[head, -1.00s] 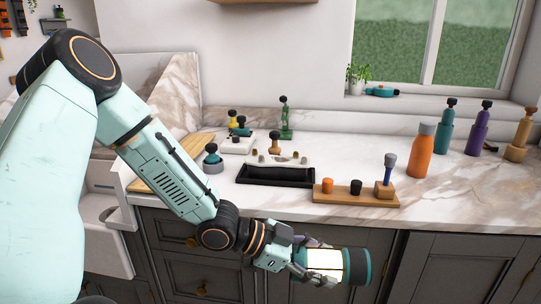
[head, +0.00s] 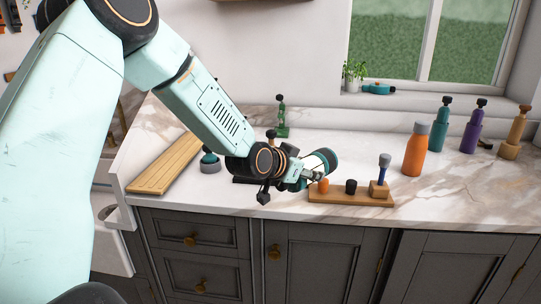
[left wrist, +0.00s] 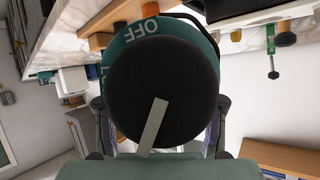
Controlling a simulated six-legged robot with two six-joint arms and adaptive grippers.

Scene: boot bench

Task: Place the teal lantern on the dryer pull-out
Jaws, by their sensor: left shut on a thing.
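In the left wrist view the lantern's round black end (left wrist: 160,75) fills the middle, with a teal rim marked OFF. The gripper's fingers (left wrist: 158,130) are on either side of it. I cannot identify the dryer pull-out for certain; a white appliance part (head: 108,250) shows at the lower left, partly behind my left arm. My right gripper is not in view.
The peg board (head: 350,197) with pegs is close to the lantern. An orange bottle (head: 416,152) and several teal, purple and tan bottles stand to the right. A wooden board (head: 160,172) lies at the counter's left end. The front right counter is clear.

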